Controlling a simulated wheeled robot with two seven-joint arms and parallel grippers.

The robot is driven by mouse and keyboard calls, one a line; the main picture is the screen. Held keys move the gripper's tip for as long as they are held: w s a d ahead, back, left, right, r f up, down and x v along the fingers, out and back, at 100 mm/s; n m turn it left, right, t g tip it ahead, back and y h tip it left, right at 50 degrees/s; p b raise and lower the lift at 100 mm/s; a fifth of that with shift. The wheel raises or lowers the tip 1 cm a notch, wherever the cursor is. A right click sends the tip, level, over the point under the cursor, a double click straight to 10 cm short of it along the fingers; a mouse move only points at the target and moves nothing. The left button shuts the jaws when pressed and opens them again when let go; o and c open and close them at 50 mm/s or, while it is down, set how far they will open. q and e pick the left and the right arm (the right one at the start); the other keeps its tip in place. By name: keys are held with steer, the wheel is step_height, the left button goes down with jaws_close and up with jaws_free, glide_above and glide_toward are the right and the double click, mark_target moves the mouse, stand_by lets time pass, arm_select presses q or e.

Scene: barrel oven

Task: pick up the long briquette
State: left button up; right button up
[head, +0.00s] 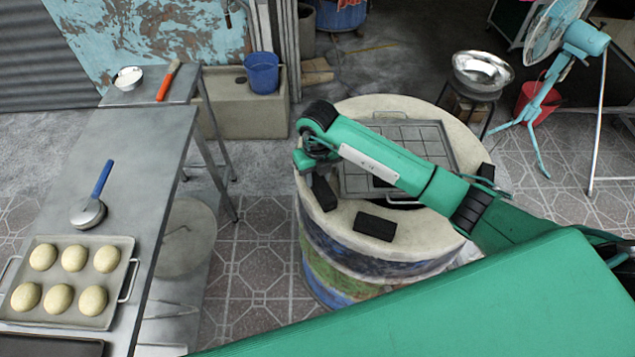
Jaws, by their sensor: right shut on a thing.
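My right gripper (314,172) reaches over the left part of the barrel oven's pale rim (420,236). It is shut on a dark block, the long briquette (324,194), which hangs below it at the rim's left side. The jaws partly hide its upper end, and I cannot tell whether it touches the rim. A second black briquette (375,227) lies flat on the front of the rim. Another dark block (486,172) is at the rim's right side, partly behind my arm. My left gripper is not in view.
A square metal grate (436,137) covers the oven's opening, partly hidden by my right arm. On the left, a steel table (140,150) holds a tray of dough balls (66,320) and a blue-handled ladle (88,213). A fan (556,50) and metal bowl (483,72) stand behind right.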

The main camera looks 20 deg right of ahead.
mark_target(318, 179)
steer(key=shift+r+p, duration=2.1)
steer(key=shift+r, duration=1.45)
steer(key=shift+s+f, duration=0.1)
steer(key=shift+f, duration=0.05)
